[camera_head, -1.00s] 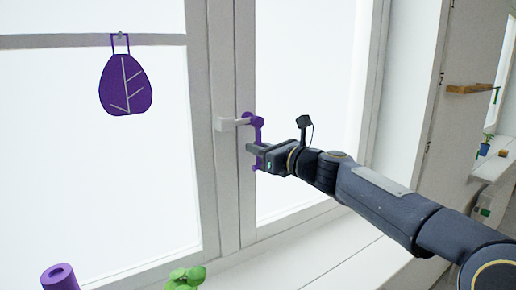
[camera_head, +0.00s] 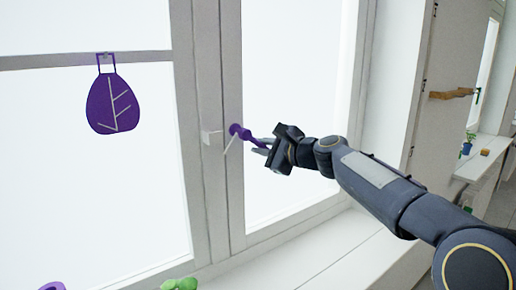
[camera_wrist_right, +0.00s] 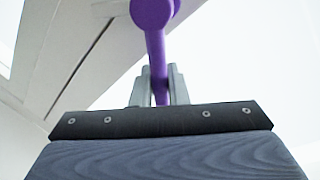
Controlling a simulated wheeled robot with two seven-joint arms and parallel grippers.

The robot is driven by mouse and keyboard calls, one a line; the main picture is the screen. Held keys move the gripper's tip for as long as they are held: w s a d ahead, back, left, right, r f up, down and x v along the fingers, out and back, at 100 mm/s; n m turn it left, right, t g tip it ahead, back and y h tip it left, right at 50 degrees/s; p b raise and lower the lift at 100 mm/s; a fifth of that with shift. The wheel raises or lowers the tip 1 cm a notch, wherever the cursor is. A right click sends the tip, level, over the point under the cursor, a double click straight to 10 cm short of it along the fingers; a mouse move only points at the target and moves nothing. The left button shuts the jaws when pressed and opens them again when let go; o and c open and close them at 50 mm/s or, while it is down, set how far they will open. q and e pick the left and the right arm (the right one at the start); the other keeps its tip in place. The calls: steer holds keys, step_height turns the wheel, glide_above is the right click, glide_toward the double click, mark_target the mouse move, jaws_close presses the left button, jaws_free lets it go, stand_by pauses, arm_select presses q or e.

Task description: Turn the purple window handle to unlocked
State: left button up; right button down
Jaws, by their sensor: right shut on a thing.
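The purple window handle (camera_head: 243,133) sits on the window frame, with its round base at the left and its lever pointing right and slightly down. My right gripper (camera_head: 264,147) is at the lever's outer end, its arm coming in from the right. In the right wrist view, the handle's round base (camera_wrist_right: 152,10) is at the top and its lever runs down between the two fingers of my gripper (camera_wrist_right: 158,85), which are shut on it. The lever's tip is hidden behind the gripper body. My left gripper is not in view.
A purple leaf ornament (camera_head: 113,104) hangs at the left pane. The white windowsill (camera_head: 300,250) runs below, with a green object (camera_head: 180,284) and a purple roll (camera_head: 52,286) at the bottom edge.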

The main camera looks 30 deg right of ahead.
steer(key=r+n, duration=0.1)
steer(key=n, duration=0.1)
steer(key=d+r+n+h+p, duration=0.1)
steer(key=shift+d+r+n, duration=0.1)
steer(key=shift+r+n, duration=0.15)
steer(key=shift+n, duration=0.15)
steer(key=shift+w+d+r+n+h+p, duration=0.15)
steer(key=shift+r+n+h+p, duration=0.5)
steer(key=shift+n, duration=0.65)
steer(key=shift+r, duration=0.2)
steer(key=c, duration=1.5)
jaws_free()
steer(key=b+v, duration=0.1)
steer(key=v, duration=0.7)
steer(key=shift+b, duration=0.35)
